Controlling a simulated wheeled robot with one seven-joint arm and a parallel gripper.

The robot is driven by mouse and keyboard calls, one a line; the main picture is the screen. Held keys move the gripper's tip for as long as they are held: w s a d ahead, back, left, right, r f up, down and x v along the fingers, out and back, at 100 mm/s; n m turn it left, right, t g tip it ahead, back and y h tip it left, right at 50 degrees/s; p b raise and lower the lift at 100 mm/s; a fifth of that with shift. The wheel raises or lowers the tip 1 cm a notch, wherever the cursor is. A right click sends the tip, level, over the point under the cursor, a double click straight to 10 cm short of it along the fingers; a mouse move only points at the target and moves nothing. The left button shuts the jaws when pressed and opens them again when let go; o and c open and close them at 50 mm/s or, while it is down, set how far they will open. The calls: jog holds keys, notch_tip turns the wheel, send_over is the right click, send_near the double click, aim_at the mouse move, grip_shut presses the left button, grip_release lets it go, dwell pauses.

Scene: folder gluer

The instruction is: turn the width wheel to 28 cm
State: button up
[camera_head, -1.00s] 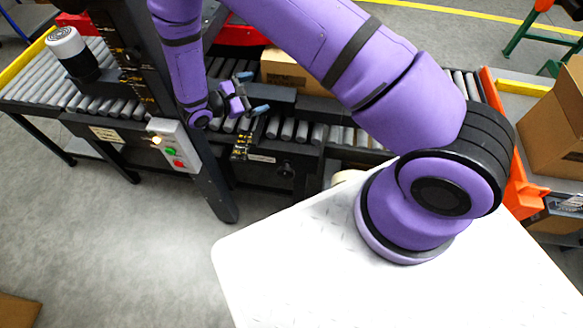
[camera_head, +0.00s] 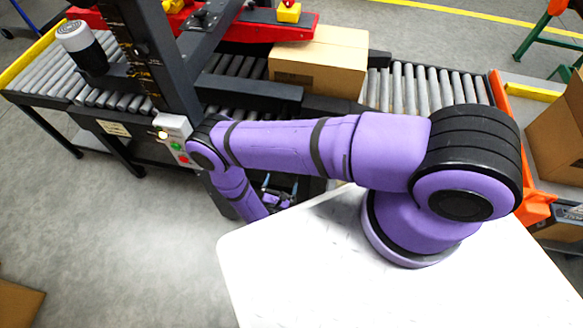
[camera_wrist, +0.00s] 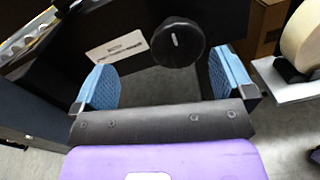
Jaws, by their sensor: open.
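The width wheel (camera_wrist: 177,42) is a round black knob with a short white mark near the middle of its face. It stands out from a dark machine panel, beside a white label plate (camera_wrist: 116,47). In the wrist view my gripper (camera_wrist: 164,82) is open, its blue-padded fingers spread wide and empty. The wheel shows ahead of the gap between the fingers, nearer the right one, and looks apart from both. In the head view my gripper (camera_head: 275,196) is small and low beside the machine frame, partly behind my arm. The wheel is hidden there. I cannot read any width scale setting.
A dark upright post (camera_head: 160,60) carries a button box (camera_head: 174,140) close to my arm's elbow. A carton (camera_head: 322,62) lies on the roller conveyor (camera_head: 420,88). A tan roll (camera_wrist: 302,38) is right of the fingers.

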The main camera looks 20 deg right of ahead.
jog(key=shift+n+t+y, duration=0.5)
jog(key=shift+n+y, duration=0.1)
jog(key=shift+y, duration=0.1)
jog(key=w+d+f, duration=0.1)
jog(key=w+d, duration=0.3)
jog(key=w+d+f, duration=0.1)
jog(key=w+d, duration=0.1)
jog(key=d, duration=0.1)
jog(key=shift+w+f, duration=0.3)
jog(key=shift+f, duration=0.05)
jog(key=shift+c, duration=0.2)
jog(key=c, duration=0.9)
